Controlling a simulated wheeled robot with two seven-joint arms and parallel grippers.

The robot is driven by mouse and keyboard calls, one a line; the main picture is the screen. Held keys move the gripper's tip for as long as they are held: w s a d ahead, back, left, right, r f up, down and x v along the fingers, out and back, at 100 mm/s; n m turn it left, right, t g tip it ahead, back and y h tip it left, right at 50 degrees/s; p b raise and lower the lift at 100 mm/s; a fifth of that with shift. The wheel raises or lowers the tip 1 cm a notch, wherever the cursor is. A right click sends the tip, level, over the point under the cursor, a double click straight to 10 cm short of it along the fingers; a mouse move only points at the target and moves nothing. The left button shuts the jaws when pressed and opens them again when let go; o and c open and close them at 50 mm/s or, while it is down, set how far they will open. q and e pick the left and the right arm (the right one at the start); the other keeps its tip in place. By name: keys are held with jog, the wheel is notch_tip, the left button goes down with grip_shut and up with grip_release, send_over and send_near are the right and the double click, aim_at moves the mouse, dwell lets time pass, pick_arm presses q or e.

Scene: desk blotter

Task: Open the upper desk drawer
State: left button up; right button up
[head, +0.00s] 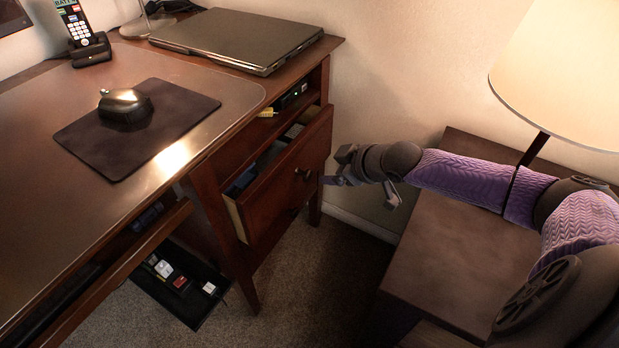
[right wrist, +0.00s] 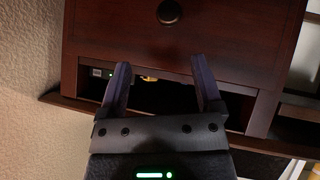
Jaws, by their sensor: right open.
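The upper desk drawer (head: 283,189) is pulled partly out of the desk's right side, with its inside and some contents showing in the head view. Its dark round knob (head: 304,174) is on the wooden front. My right gripper (head: 338,180) is open and empty, just right of the drawer front, with a finger pointing towards the knob. In the right wrist view, the knob (right wrist: 171,12) is beyond the spread fingers (right wrist: 163,76), not between them. Touch between finger and knob cannot be told. My left gripper is not in view.
An open shelf (head: 262,118) is above the drawer. A brown side table (head: 440,255) with a lamp (head: 560,75) stands at right, below my right arm.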

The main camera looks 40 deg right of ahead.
aim_at(310, 175)
pick_arm(q)
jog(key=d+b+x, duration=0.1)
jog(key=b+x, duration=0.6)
jog(key=b, duration=0.1)
pick_arm(e)
jog(key=shift+n+g, duration=0.3)
jog(key=shift+g, duration=0.2)
jog(key=x, duration=0.6)
jog(key=s+a+f+x, duration=0.1)
jog(key=x, duration=0.2)
jog(key=shift+s, duration=0.1)
jog(key=shift+w+r+b, duration=0.1)
jog(key=shift+w+b, duration=0.25)
jog(key=shift+w, duration=0.4)
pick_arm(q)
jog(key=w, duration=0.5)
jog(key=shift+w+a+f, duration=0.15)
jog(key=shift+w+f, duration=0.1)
pick_arm(e)
grip_shut()
